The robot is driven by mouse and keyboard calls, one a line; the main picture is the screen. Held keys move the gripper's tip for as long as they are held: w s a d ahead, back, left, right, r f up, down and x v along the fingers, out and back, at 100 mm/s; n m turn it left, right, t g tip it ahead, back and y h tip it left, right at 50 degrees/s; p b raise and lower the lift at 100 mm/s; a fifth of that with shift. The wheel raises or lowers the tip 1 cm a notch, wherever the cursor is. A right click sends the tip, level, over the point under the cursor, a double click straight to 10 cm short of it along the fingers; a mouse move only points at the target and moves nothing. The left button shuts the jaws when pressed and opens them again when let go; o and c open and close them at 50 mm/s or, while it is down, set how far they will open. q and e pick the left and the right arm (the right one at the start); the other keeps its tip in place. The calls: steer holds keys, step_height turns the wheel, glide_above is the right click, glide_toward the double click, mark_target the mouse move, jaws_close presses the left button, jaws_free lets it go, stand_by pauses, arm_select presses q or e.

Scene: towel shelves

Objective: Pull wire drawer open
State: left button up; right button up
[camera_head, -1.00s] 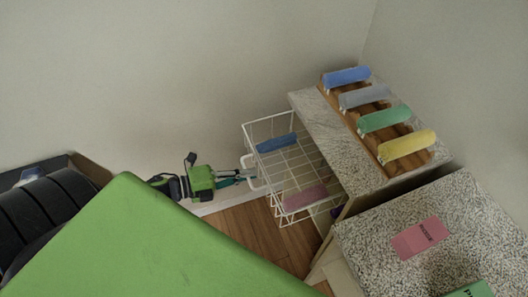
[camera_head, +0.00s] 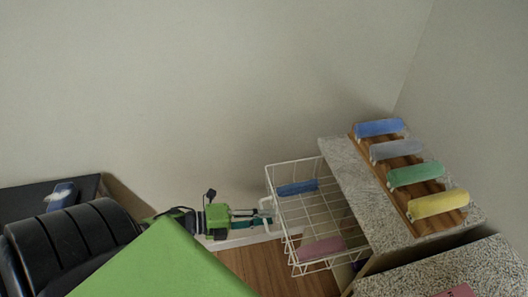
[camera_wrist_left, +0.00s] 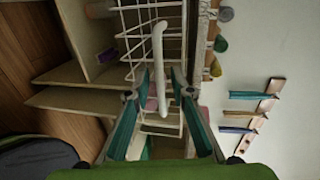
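The white wire drawer (camera_head: 303,203) sticks out from the cabinet under the speckled counter. A blue roll and a pink roll lie in it. Its white handle (camera_head: 265,204) faces left, towards my left gripper (camera_head: 262,219). In the left wrist view the handle (camera_wrist_left: 158,62) runs between the two teal fingers of that gripper (camera_wrist_left: 161,78). The fingers are apart, with a visible gap on each side of the handle, so I see no firm grip. My right gripper is not in view.
A wooden rack (camera_head: 397,176) with blue, grey, green and yellow rolls stands on the speckled counter (camera_head: 358,187). Another speckled counter (camera_head: 445,275) is at the lower right. Wooden floor (camera_head: 255,265) shows below the drawer. A plain wall is behind.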

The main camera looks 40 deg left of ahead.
arm_select(q)
steer(key=v, duration=1.2)
steer(key=shift+f, duration=0.1)
